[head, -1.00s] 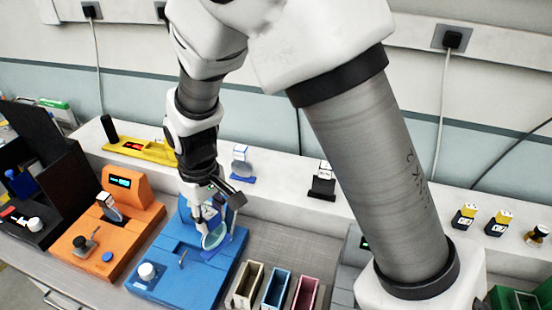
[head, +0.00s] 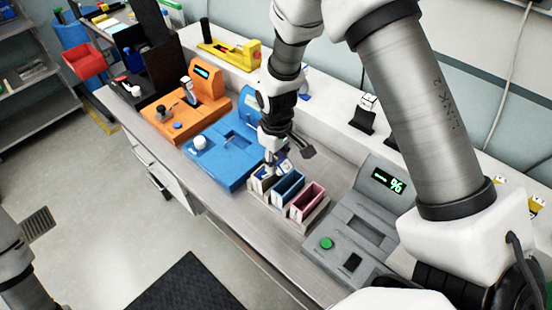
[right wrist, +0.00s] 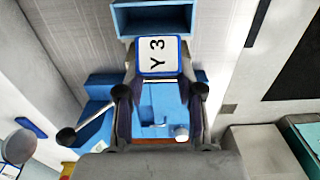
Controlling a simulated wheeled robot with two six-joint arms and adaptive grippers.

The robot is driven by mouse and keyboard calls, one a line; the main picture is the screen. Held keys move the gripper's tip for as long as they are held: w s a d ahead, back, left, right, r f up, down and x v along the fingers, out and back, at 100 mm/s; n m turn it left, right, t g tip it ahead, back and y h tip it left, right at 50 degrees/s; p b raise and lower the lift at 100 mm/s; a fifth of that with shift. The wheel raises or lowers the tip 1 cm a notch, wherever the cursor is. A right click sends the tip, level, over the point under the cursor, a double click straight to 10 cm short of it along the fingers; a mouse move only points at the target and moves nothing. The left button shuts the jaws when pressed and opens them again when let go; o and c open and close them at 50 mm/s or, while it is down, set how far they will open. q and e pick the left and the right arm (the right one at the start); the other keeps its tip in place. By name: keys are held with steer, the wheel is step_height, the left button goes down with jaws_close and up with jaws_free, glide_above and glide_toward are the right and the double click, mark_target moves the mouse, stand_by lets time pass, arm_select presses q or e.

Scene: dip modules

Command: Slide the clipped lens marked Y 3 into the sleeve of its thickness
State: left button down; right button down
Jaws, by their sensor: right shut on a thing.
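My right gripper (head: 272,168) is shut on the clipped lens, low at the cream sleeve (head: 256,187), the leftmost of three open-topped sleeves. The clip's white tag with a blue border, reading Y 3 (right wrist: 158,56), is between my fingers in the right wrist view. The lens itself is mostly hidden, and I cannot tell whether it has entered a sleeve. The blue sleeve (head: 287,188) is in the middle and the pink sleeve (head: 306,203) is at the right. A blue open box beyond the tag in the right wrist view looks like the blue sleeve (right wrist: 155,8). My left gripper is out of view.
The blue device (head: 212,165) with a white knob and the orange device (head: 185,125) stand left of the sleeves. A grey device (head: 345,255) with a lit display stands at the right. A black clip stand (head: 362,120) is on the ledge behind.

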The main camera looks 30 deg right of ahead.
steer(key=shift+w+f, duration=0.15)
steer(key=shift+f, duration=0.65)
steer(key=c, duration=0.7)
jaws_free()
steer(key=shift+w+a+f, duration=0.15)
steer(key=shift+w, duration=0.05)
steer(key=shift+c, duration=0.2)
steer(key=w, duration=0.1)
steer(key=w+f, duration=0.1)
steer(key=w, duration=0.1)
steer(key=shift+w+a+f, duration=0.25)
steer(key=shift+w, duration=0.15)
steer(key=shift+s+r, duration=0.2)
steer(key=shift+s+d+r, duration=0.1)
steer(key=shift+s+r, duration=0.65)
steer(key=shift+s, duration=0.1)
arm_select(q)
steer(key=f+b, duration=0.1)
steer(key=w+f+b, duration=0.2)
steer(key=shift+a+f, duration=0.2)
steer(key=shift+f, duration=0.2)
arm_select(e)
step_height(320, 180, up, 11)
steer(key=shift+w, duration=0.3)
